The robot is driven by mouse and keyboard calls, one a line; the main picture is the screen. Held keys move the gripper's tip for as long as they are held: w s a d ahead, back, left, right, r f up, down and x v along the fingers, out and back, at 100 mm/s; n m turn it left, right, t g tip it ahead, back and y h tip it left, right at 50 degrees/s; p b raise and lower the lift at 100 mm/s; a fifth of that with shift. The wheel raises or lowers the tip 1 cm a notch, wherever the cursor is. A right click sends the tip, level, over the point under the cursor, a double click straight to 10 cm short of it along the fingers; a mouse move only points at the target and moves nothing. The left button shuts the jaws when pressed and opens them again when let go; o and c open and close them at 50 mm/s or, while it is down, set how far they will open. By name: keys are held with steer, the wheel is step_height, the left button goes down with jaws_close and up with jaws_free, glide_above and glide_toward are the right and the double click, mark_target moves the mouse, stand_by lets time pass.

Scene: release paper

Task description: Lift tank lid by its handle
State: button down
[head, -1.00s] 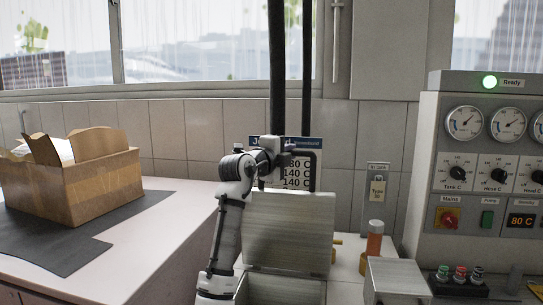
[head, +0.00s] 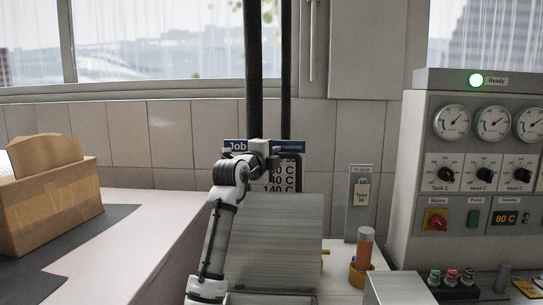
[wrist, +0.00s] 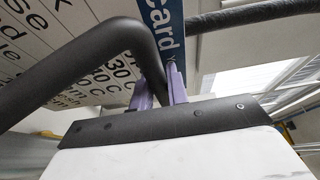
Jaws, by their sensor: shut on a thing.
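The tank lid (head: 275,240) is a brushed metal panel, tilted steeply up at the centre of the head view. Its black bent-tube handle (head: 303,168) stands out at its upper edge; the tube crosses the wrist view (wrist: 85,68) close up. My gripper (head: 272,150) is at the handle, behind the lid's upper edge. In the wrist view its purple fingers (wrist: 160,88) are shut on the handle, close to the tube's bend. The exact contact is partly hidden by the tube. The tank's body under the lid is mostly cut off.
A job card (head: 282,180) hangs behind the gripper, near dark vertical pipes (head: 252,70). An orange-brown cylinder (head: 364,248) and a metal box (head: 395,288) stand to the right, before the control panel (head: 490,150). A cardboard box (head: 45,210) is on the left counter.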

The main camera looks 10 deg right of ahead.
steer(key=c, duration=1.4)
jaws_free()
steer(key=shift+o, duration=0.2)
